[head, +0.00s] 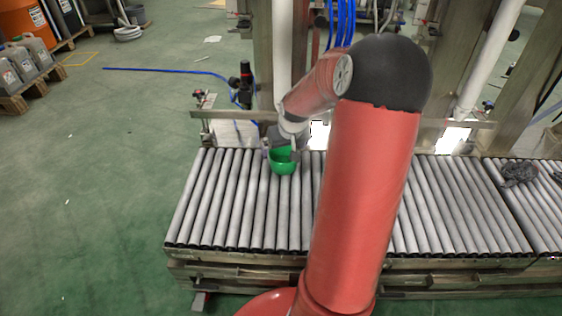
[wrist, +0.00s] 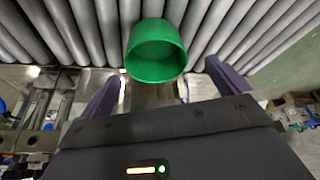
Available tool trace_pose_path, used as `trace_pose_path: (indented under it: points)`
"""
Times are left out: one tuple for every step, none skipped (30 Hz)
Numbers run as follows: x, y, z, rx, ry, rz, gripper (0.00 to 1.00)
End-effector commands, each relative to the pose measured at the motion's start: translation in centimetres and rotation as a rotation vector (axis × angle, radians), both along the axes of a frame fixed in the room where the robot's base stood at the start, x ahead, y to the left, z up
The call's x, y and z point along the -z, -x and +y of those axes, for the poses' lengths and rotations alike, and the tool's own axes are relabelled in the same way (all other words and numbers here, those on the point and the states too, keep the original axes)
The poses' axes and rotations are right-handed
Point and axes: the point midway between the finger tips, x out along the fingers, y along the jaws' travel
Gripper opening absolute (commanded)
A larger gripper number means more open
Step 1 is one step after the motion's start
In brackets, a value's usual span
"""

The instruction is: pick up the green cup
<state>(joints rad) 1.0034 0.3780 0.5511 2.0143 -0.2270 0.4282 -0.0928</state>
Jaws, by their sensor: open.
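The green cup (head: 283,161) stands on the grey rollers of the conveyor, near its far edge. My gripper (head: 284,146) is right at the cup in the head view, and the wrist hides part of the cup's far side. In the wrist view the green cup (wrist: 155,50) shows between and just beyond the two purple-grey fingers of my gripper (wrist: 158,78). The fingers are spread wide, with a gap to the cup on both sides.
The roller conveyor (head: 240,200) is clear around the cup. A dark grey crumpled thing (head: 519,174) lies on the rollers at the far right. Metal posts and a rail stand behind the conveyor. Canisters on pallets (head: 22,65) stand at the far left.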

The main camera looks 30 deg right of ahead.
Motion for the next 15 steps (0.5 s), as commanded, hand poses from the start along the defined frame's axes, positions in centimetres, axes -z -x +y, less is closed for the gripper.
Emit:
trace_pose_path:
  points:
    - [0.6,-0.1,-0.2,0.003,-0.005,-0.001,1.00]
    - [0.8,-0.2,-0.3,0.004,-0.006,-0.003,1.00]
    - [1.3,-0.4,-0.4,0.003,-0.007,-0.003,1.00]
    - [1.6,-0.5,-0.4,0.002,-0.008,-0.002,1.00]
    - [1.9,-0.7,-0.4,0.001,-0.008,-0.003,1.00]
    - [2.3,-0.9,-0.5,0.002,-0.007,-0.003,1.00]
    - [2.6,-1.0,-0.5,0.002,-0.007,-0.003,1.00]
    - [2.9,-1.1,-0.6,0.001,-0.007,-0.003,1.00]
    - [3.3,-1.4,-0.7,0.001,-0.007,-0.003,1.00]
    - [3.6,-1.5,-0.8,0.002,-0.007,-0.003,1.00]
    - [4.0,-1.7,-0.9,0.002,-0.007,-0.002,1.00]
    - [4.6,-2.0,-1.0,0.001,-0.008,-0.001,1.00]
    - [5.0,-2.2,-1.2,0.002,-0.008,-0.002,1.00]
    - [5.4,-2.5,-1.3,0.002,-0.007,-0.002,1.00]
    - [5.9,-2.7,-1.5,0.002,-0.007,-0.002,1.00]
